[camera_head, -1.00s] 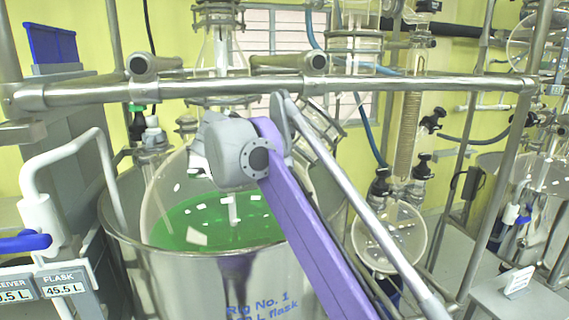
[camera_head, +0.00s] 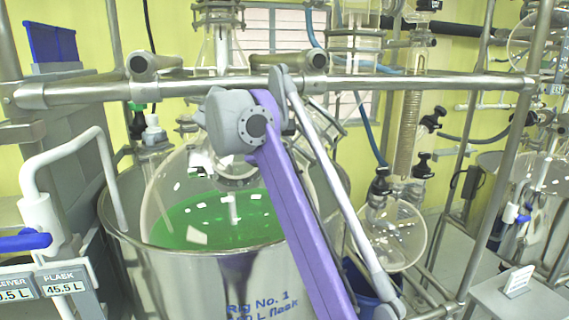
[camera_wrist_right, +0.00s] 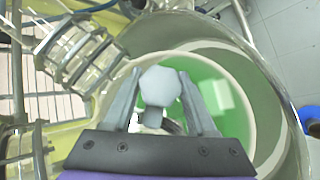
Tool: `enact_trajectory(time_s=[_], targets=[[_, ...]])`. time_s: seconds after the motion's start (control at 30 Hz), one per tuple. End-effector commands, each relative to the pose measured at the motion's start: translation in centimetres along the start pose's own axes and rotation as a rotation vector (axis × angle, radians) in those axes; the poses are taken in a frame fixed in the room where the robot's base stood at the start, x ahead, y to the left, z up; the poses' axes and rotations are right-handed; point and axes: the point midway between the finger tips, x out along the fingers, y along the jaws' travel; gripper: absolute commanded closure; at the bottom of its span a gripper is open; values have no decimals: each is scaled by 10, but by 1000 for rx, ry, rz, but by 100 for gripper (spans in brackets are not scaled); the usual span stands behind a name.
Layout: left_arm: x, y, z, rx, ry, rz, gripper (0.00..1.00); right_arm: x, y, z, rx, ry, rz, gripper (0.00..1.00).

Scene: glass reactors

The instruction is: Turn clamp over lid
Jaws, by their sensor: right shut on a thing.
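My right gripper (camera_wrist_right: 162,98) is shut on a pale grey knob (camera_wrist_right: 160,86) with a faceted head, one finger on each side, in the right wrist view. I take the knob to be the clamp's handle, but the clamp body and the lid cannot be made out clearly. In the head view my purple right arm reaches up over the large glass flask (camera_head: 165,205) holding green liquid. My grey wrist hides most of the gripper and the flask's top there. My left gripper is not in view.
The flask sits in a steel vessel (camera_head: 190,285). A glass bulb (camera_head: 392,240) hangs to the right. A ribbed glass fitting with metal rings (camera_wrist_right: 82,55) is close to the left of my gripper.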

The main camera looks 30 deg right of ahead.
Motion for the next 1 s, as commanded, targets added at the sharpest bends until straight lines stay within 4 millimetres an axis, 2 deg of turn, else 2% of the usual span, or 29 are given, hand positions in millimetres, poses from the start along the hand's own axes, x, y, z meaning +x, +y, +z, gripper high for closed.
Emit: enact_trajectory(time_s=[0.07, 0.1, 0.23, 0.67, 0.87, 1.0], targets=[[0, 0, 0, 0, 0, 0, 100, 0, -1, 0, 1, -2, -2, 99], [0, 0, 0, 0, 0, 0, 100, 0, -1, 0, 1, -2, -2, 36], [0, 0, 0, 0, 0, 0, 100, 0, 0, 0, 0, -1, -1, 13], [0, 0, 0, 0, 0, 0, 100, -6, 0, -1, -2, 1, 0, 13], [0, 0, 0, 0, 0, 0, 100, -30, -1, 0, -2, 1, 1, 13], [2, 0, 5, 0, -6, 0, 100, -58, -23, -8, -6, 4, -1, 13]])
